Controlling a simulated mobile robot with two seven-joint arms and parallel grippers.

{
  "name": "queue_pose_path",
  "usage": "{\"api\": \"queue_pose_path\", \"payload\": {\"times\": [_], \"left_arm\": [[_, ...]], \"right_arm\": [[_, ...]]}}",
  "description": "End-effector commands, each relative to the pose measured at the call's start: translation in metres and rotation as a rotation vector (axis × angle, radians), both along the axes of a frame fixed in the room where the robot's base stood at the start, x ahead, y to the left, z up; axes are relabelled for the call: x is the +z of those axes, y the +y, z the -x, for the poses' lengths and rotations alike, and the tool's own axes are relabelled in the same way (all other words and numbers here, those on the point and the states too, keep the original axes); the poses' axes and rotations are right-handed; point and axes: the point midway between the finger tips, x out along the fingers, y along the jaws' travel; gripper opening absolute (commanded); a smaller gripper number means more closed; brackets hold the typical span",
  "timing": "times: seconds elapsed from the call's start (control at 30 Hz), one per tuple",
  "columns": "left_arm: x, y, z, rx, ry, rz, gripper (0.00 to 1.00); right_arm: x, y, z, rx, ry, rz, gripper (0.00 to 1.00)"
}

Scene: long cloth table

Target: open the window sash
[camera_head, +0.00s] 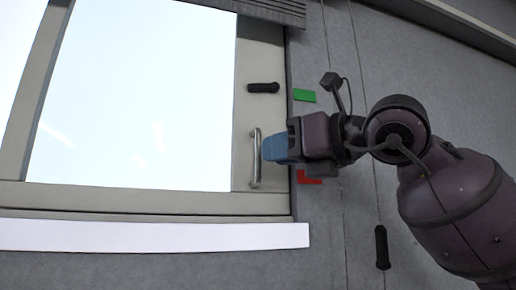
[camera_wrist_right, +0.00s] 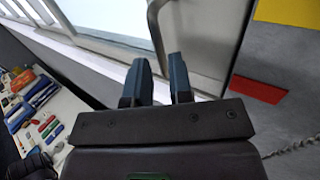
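The window sash (camera_head: 243,60) is a light grey frame around a bright pane. A vertical metal bar handle (camera_head: 256,158) is fixed on its right stile; in the right wrist view the handle (camera_wrist_right: 157,35) curves down between and beyond the fingers. My right gripper (camera_head: 264,149) comes from the right, its blue fingertips right at the handle. In the right wrist view my right gripper (camera_wrist_right: 160,68) has its fingers apart, in line with the bar. Whether they touch it I cannot tell. My left gripper is not in view.
A black latch-like piece (camera_head: 263,87) sits above the handle. Green (camera_head: 304,96) and red (camera_head: 309,177) marks are on the grey wall. A white sill (camera_head: 150,235) runs below the window. A table with several small items (camera_wrist_right: 65,105) stands at the left in the wrist view.

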Motion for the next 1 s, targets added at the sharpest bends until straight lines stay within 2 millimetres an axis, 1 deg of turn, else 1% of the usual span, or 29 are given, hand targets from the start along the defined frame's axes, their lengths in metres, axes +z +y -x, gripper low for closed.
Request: {"api": "queue_pose_path", "payload": {"times": [0.03,0.1,0.3,0.47,0.7,0.73,0.83,0.87,1.0], "left_arm": [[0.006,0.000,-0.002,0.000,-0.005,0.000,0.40],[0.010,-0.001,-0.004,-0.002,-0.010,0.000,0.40],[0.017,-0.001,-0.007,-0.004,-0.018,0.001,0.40],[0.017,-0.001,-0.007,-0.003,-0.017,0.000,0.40],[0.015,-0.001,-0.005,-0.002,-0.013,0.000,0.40],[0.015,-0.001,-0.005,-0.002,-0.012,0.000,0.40],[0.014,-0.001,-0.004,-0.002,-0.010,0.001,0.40],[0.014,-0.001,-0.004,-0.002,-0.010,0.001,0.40],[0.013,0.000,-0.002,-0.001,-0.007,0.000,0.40]], "right_arm": [[0.002,0.007,-0.005,0.001,0.001,-0.001,0.20],[0.002,0.015,-0.011,0.002,0.001,0.001,0.20],[0.001,0.031,-0.024,0.000,-0.001,0.001,0.20],[0.000,0.035,-0.027,0.000,-0.001,0.000,0.20],[0.000,0.035,-0.028,0.000,-0.001,0.000,0.20],[0.000,0.035,-0.028,0.000,-0.001,0.000,0.17],[0.000,0.035,-0.028,0.000,-0.001,0.000,0.02],[0.000,0.035,-0.027,0.000,-0.001,0.000,0.00],[0.000,0.035,-0.027,0.000,-0.001,0.000,0.00]]}}
